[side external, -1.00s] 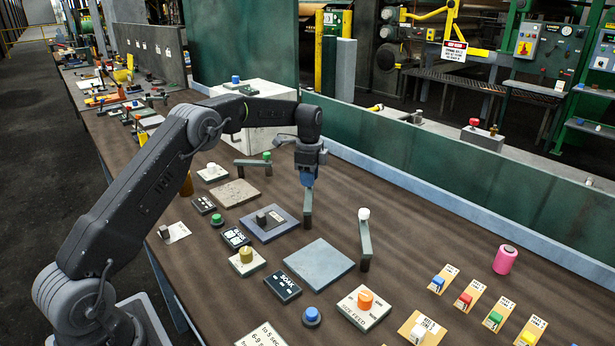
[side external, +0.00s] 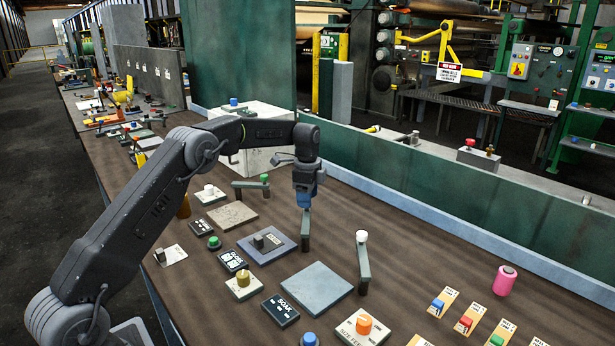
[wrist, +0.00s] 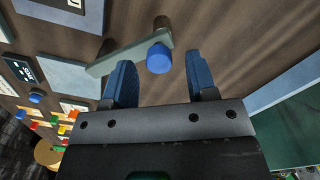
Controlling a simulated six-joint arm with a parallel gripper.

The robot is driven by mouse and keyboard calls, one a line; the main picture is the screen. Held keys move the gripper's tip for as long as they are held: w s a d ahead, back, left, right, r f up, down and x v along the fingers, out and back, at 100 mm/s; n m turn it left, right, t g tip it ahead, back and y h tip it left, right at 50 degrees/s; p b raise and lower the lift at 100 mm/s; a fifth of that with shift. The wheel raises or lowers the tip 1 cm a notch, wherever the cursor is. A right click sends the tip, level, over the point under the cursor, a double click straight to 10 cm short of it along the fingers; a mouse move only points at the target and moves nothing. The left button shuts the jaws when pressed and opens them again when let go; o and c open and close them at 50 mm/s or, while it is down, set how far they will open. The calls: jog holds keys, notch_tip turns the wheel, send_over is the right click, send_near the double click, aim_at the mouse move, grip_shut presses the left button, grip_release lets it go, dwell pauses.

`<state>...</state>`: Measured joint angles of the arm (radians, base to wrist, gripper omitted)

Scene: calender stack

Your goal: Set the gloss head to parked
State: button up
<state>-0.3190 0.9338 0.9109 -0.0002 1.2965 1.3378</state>
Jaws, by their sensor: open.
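A grey-green swing arm (side external: 306,231) stands on the bench under my gripper (side external: 305,203). In the wrist view the arm (wrist: 120,63) carries a blue knob (wrist: 160,60) and has a dark round post (wrist: 161,22). My gripper (wrist: 159,72) is open, its blue fingers apart on either side of the knob, with no clear contact. In the side view the fingers hide the knob. Two similar arms stand nearby, one with a green knob (side external: 264,178), one with a white knob (side external: 361,236). I cannot tell from lettering which arm is the gloss head.
Grey plates lie near the arms, one bare (side external: 317,288), one with a dark block (side external: 266,248). A black SOAK label (side external: 280,310) and an orange knob (side external: 364,323) are nearer. A pink spool (side external: 505,280) stands right. A green wall (side external: 450,215) runs behind the bench.

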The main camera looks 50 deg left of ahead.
notch_tip(320, 180, up, 13)
dwell(0.3)
dwell(0.5)
jog(key=s+d+r+n+t, duration=0.25)
jog(key=s+d+r, duration=0.25)
jog(key=s+d, duration=0.3)
jog(key=s+d+r+n+t, duration=0.1)
jog(key=s+d+r+n, duration=0.4)
jog(key=s, duration=0.4)
jog(key=s+d+f+n+t, duration=0.1)
jog(key=s+d+f+n, duration=0.1)
jog(key=s, duration=0.8)
jog(key=s+d+f+n+t, duration=0.1)
jog(key=s+d+f+n, duration=0.1)
jog(key=s+f, duration=0.5)
jog(key=s+d, duration=0.1)
jog(key=s, duration=0.2)
jog(key=shift+d+f, duration=0.2)
jog(key=shift+d, duration=0.2)
